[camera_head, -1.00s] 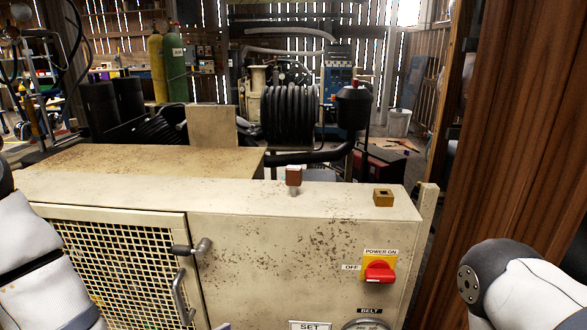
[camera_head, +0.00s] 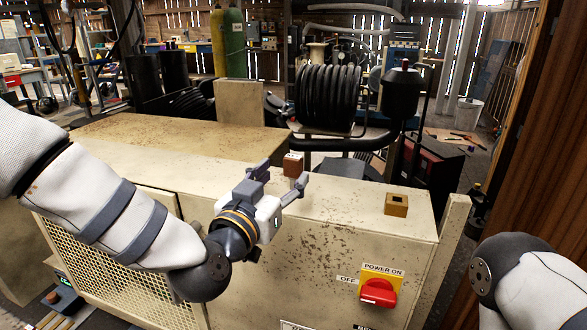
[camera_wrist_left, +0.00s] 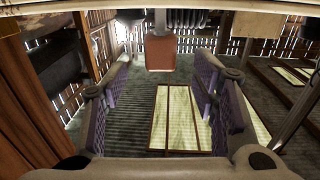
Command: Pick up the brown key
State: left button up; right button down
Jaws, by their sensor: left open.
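The brown key (camera_head: 293,164) has a brown block-shaped head and stands on top of the beige compressor cabinet (camera_head: 345,195). In the left wrist view the key's brown head (camera_wrist_left: 160,53) is ahead of the fingers, centred between them near the top. My left gripper (camera_head: 284,174) is open and empty, its fingers pointing toward the key from the near side. The key's lower part is hidden behind the gripper in the head view. Of my right arm only a link shows at the right edge; its gripper is out of view.
A small yellow-brown block with a square hole (camera_head: 396,204) sits on the cabinet top to the right. A red power switch (camera_head: 378,291) is on the front panel. A black hose reel (camera_head: 328,97) stands behind. A wooden post (camera_head: 530,160) bounds the right side.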

aim_at(291, 167)
pick_arm(q)
jog(key=x, duration=0.6)
jog(key=shift+w+f+b, duration=0.1)
jog(key=shift+f+b, duration=0.1)
jog(key=shift+b, duration=0.15)
jog(key=shift+r, duration=0.15)
pick_arm(e)
jog(key=shift+s+d+f, duration=0.1)
jog(key=shift+s+f, duration=0.35)
pick_arm(q)
jog(key=c, duration=1.3)
jog(key=shift+o, duration=0.2)
